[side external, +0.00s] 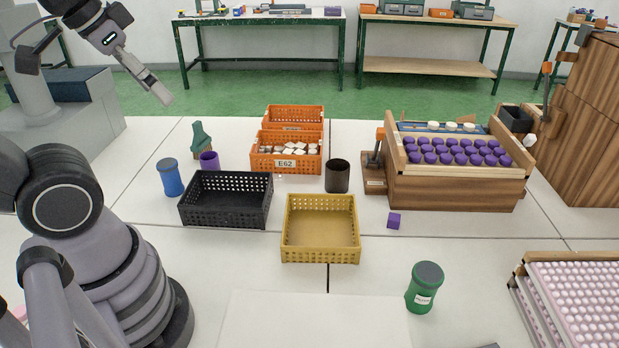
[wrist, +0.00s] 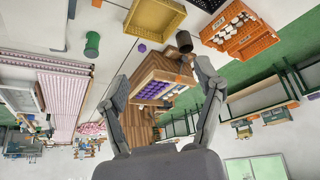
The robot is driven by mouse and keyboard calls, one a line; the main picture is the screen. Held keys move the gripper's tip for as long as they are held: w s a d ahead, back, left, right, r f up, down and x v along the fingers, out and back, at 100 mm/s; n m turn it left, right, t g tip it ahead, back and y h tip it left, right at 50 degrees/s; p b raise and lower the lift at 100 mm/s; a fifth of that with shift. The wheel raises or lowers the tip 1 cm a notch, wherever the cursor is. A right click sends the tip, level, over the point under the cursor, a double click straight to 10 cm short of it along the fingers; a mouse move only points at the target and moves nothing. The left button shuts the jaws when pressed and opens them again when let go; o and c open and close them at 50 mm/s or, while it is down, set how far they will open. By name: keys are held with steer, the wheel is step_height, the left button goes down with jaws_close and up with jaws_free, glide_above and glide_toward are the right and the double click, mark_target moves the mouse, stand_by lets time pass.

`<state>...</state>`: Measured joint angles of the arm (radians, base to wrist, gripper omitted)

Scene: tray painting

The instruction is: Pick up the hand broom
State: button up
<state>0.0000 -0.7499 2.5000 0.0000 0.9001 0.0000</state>
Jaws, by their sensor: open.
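A green piece with a narrow top and a brown lower edge (side external: 202,140), which looks like the hand broom, stands on the white table at the back left, beside a small purple cup. I cannot make it out in the wrist view. My gripper (side external: 160,92) is high at the upper left, above and left of the green piece and well apart from it. In the wrist view my gripper (wrist: 160,72) has its two fingers spread, with nothing between them.
A blue jar (side external: 170,178), purple cup (side external: 209,161) and black crate (side external: 224,218) stand near the green piece. Orange crates (side external: 286,165), a yellow crate (side external: 320,256), a dark cup (side external: 337,177) and a wooden rack (side external: 455,192) are further right.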

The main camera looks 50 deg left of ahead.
step_height(320, 180, up, 6)
steer(key=f, duration=0.1)
steer(key=w+a+r+n+t+y, duration=0.1)
steer(key=w+a+r+n+y, duration=0.25)
steer(key=w+a, duration=0.45)
steer(key=w+a+r+n+t+y, duration=0.2)
steer(key=w+a+r+y, duration=0.2)
steer(key=w+a, duration=0.45)
steer(key=t, duration=0.3)
glide_above(203, 135)
steer(key=s+d, duration=0.1)
steer(key=s, duration=0.5)
step_height(203, 135, down, 8)
steer(key=shift+n+h, duration=0.25)
steer(key=shift+n, duration=0.1)
steer(key=f, duration=2.5)
steer(key=d+f, duration=0.1)
steer(key=f, duration=1.2)
steer(key=shift+w+f, duration=0.3)
steer(key=shift+w, duration=0.1)
steer(key=shift+w+a+f, duration=0.15)
steer(key=shift+w+f, duration=0.05)
steer(key=shift+f, duration=0.05)
steer(key=x, duration=0.7)
